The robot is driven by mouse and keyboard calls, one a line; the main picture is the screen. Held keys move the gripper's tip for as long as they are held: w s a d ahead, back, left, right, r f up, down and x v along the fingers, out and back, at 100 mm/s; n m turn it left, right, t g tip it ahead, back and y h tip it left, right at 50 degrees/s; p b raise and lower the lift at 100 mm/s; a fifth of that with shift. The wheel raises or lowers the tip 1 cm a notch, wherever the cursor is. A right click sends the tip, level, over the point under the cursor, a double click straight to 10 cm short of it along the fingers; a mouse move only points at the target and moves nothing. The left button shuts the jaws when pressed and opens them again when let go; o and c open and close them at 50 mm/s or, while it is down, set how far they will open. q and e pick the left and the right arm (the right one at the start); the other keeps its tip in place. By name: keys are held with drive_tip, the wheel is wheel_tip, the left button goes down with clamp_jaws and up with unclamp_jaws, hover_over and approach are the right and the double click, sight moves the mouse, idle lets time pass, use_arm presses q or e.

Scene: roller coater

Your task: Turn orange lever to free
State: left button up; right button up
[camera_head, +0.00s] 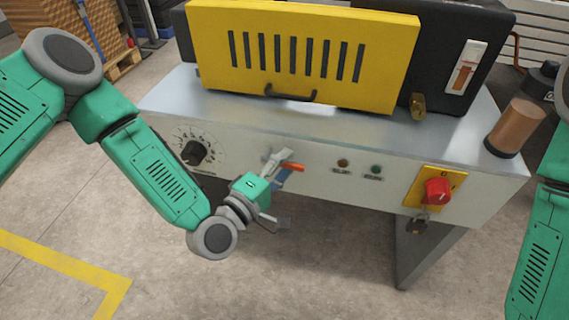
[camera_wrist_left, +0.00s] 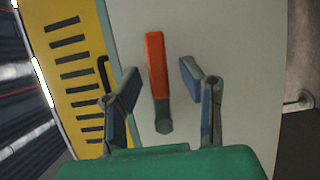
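The orange lever (camera_head: 292,166) is on the front panel of the machine (camera_head: 320,150), left of the two small indicator lights. In the left wrist view the lever (camera_wrist_left: 156,66) lies between the two fingers, its orange end pointing away from my palm and its dark pivot end nearer. My left gripper (camera_head: 283,178) is at the lever. In the wrist view its fingers (camera_wrist_left: 156,90) are spread with a visible gap on each side of the lever. My right gripper is outside the head view; only part of the right arm shows at the right edge.
A black dial (camera_head: 194,153) is left of the lever. A red knob on a yellow plate (camera_head: 437,190) with a padlock below is at the right. A yellow slotted cover (camera_head: 305,55) stands on top. A brown cylinder (camera_head: 516,125) stands at the right end. Floor in front is clear.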

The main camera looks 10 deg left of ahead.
use_arm(q)
drive_tip(key=v, duration=1.2)
drive_tip(key=shift+c, duration=0.4)
